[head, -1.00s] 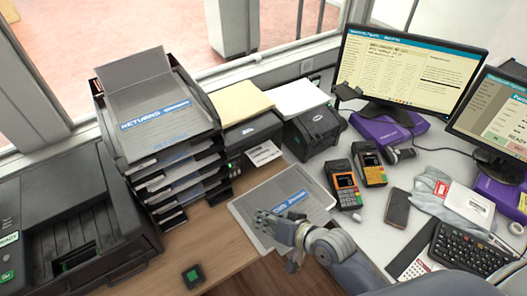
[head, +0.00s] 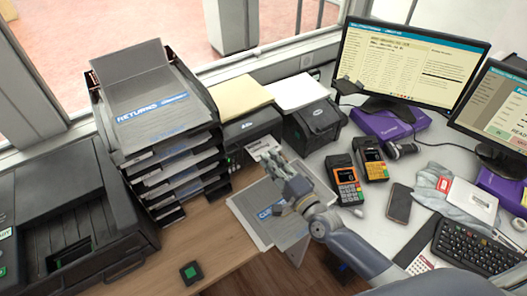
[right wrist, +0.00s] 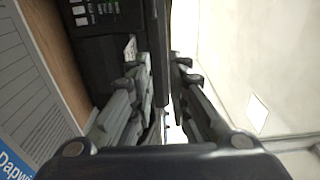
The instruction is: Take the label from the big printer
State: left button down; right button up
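A white printed label (head: 262,147) sticks out of the front of the black printer (head: 250,128) with yellow paper on top. The label is partly hidden behind my right gripper (head: 276,164) in the head view. A small white printed piece, likely the label (right wrist: 130,46), shows beside the left finger in the right wrist view. My right gripper (right wrist: 158,72) has its fingers apart with a gap between them, and nothing is seen held. The fingertips are close to the label; I cannot tell whether they touch it. My left gripper is not in view.
A tall stack of black trays (head: 180,165) stands left of the printer. A smaller black printer (head: 313,124) with white paper is at its right. Grey mailers (head: 250,212) lie below my gripper. Card terminals (head: 345,180) stand to the right. Bare wood (head: 215,240) lies in front.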

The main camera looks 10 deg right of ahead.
jog(key=w+a+f+b, duration=0.1)
jog(key=w+f+b, duration=0.3)
jog(key=shift+a, duration=0.2)
dwell(0.3)
jog(key=shift+w, duration=0.1)
grip_shut()
